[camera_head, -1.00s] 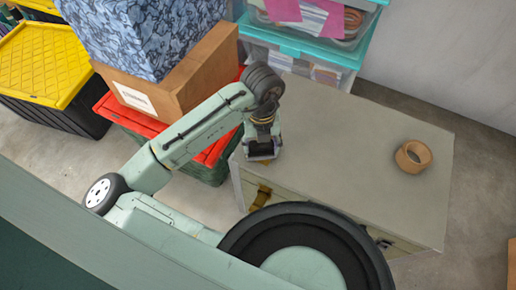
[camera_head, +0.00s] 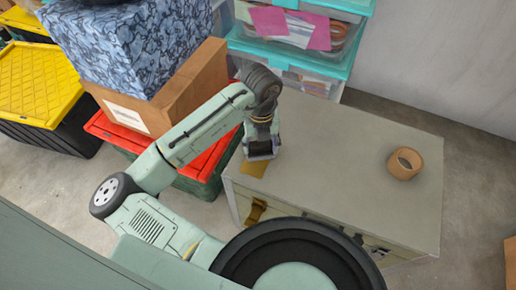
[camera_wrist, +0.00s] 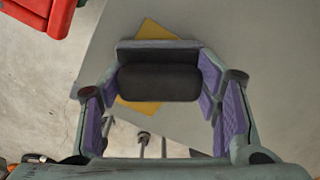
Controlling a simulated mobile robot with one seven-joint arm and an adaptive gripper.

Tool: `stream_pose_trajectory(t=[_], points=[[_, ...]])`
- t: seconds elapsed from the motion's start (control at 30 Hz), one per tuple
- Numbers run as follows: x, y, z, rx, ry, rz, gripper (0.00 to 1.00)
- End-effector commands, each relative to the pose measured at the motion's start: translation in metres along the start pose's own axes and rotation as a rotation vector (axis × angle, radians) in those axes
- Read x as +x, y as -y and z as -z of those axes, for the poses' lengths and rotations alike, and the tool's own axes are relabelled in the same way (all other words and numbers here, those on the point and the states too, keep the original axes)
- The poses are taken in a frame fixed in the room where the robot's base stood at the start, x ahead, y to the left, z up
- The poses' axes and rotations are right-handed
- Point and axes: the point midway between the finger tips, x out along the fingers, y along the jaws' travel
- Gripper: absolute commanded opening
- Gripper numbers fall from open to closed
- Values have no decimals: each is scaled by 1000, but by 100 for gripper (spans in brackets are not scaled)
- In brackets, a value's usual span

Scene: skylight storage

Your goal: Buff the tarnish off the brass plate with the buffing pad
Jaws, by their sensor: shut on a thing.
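My gripper (camera_head: 262,148) is shut on the buffing pad (camera_wrist: 158,83), a dark grey block with a rounded grip, between its purple-lined fingers in the wrist view. The brass plate (camera_head: 252,169) is a flat yellow piece near the left end of the grey chest top. It also shows in the wrist view (camera_wrist: 150,29), beyond the pad and in a strip on the pad's near left side. The pad covers the middle of the plate. I cannot tell whether the pad touches it. Any tarnish is too small to make out.
Left of the chest are a red-lidded crate (camera_head: 115,131), a cardboard box (camera_head: 190,85) and a yellow-lidded bin (camera_head: 45,80). Clear bins stand behind. The chest's middle is clear.

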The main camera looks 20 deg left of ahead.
Motion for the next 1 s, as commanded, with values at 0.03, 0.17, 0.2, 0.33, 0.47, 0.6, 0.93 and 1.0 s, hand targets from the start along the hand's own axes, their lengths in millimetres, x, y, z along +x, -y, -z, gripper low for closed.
stream_pose_trajectory(t=[0.03, 0.17, 0.2, 0.33, 0.47, 0.6, 0.93, 1.0], points=[[0, 0, 0, 0, 0, 0, 35], [0, 0, 0, 0, 0, 0, 35], [0, 0, 0, 0, 0, 0, 35], [0, 2, -2, 0, 0, 0, 35], [0, 7, -11, 0, 0, 0, 35], [0, 14, -22, 0, 0, 1, 35], [0, 25, -40, 0, 1, 0, 35], [0, 25, -40, 0, 1, 1, 35]])
